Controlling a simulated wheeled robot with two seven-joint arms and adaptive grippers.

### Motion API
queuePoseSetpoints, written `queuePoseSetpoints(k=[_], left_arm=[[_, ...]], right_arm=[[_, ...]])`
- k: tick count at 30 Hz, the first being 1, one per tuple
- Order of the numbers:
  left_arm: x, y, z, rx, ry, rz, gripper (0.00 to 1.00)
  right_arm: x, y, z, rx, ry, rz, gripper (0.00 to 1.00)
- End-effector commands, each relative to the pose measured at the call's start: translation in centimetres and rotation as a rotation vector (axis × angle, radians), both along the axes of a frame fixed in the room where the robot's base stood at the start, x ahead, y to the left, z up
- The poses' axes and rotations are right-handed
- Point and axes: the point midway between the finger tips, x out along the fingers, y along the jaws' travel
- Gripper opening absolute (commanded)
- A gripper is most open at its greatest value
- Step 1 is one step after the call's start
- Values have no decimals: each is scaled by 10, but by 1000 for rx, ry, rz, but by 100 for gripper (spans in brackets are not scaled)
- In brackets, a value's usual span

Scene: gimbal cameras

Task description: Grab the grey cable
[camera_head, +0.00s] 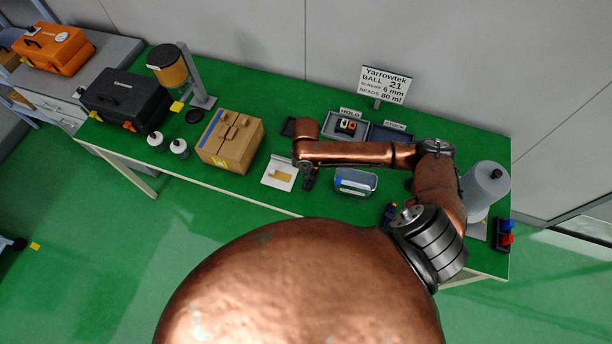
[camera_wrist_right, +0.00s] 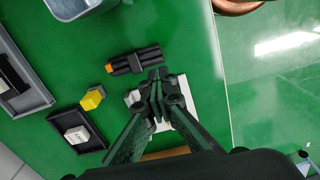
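I cannot make out a grey cable for certain in either view. In the right wrist view a dark bundle of rod shapes with an orange end (camera_wrist_right: 135,61) lies on the green table just past my right fingertips. A small light grey piece (camera_wrist_right: 132,97) shows beside the fingers, partly hidden. My right gripper (camera_wrist_right: 158,82) points down at the table with its fingertips together, and I see nothing clearly held. In the head view the right gripper (camera_head: 309,180) is small and dark, between the white card (camera_head: 270,182) and the clear blue-grey bin (camera_head: 355,183). My left gripper is not in view.
A cardboard box (camera_head: 231,142), black case (camera_head: 125,100) and dispenser (camera_head: 170,67) stand left on the green table. Grey trays (camera_head: 332,131) with signs are behind my right arm. A grey canister (camera_head: 486,187) is at the right. A yellow block (camera_wrist_right: 93,97) lies near the gripper.

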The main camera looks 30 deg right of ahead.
Motion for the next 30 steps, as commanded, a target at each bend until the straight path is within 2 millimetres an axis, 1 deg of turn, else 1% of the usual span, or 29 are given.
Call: queuePoseSetpoints(k=[3, 5, 30], left_arm=[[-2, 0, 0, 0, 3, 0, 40], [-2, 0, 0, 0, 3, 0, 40], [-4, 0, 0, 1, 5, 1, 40]], right_arm=[[0, 0, 0, 1, -1, 0, 0], [0, 0, 0, 1, -1, 1, 4], [1, 1, 0, 1, -2, 1, 62]])
